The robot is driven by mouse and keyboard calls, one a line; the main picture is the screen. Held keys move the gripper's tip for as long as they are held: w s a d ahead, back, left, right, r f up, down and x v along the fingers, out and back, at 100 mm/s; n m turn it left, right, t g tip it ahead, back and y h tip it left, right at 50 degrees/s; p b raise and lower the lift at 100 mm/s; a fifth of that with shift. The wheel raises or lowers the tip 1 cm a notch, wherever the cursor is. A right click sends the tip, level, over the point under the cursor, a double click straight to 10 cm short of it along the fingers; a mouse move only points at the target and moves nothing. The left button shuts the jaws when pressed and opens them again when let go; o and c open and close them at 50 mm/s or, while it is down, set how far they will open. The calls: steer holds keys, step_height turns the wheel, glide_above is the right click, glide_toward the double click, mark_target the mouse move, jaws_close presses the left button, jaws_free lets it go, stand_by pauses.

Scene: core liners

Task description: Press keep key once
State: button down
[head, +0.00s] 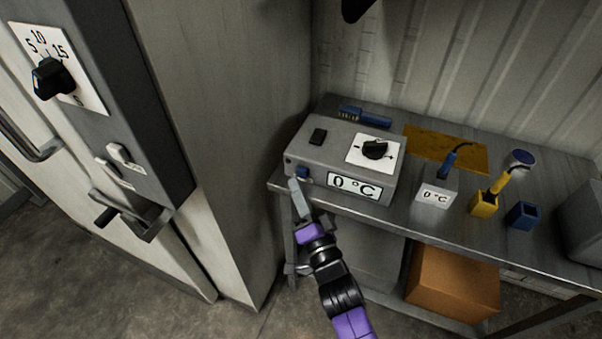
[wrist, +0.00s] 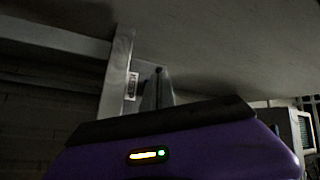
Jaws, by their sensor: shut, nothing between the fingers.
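A grey box (head: 345,160) with a display reading 0 °C (head: 353,188) stands on the metal bench.
A cardboard box (head: 452,283) is below. A tall cabinet (head: 225,120) stands close on the left.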

steer(key=shift+w, duration=0.1)
stand_by(0.7)
steer(key=shift+w+d+p, duration=0.15)
steer(key=shift+w+p, duration=0.15)
steer(key=shift+p, duration=0.15)
steer(key=shift+w+d+p, duration=0.2)
steer(key=shift+w+p, duration=0.1)
steer(key=shift+w, duration=0.25)
stand_by(0.7)
stand_by(0.3)
steer(key=shift+s+a+b, duration=0.3)
steer(key=shift+s, duration=0.65)
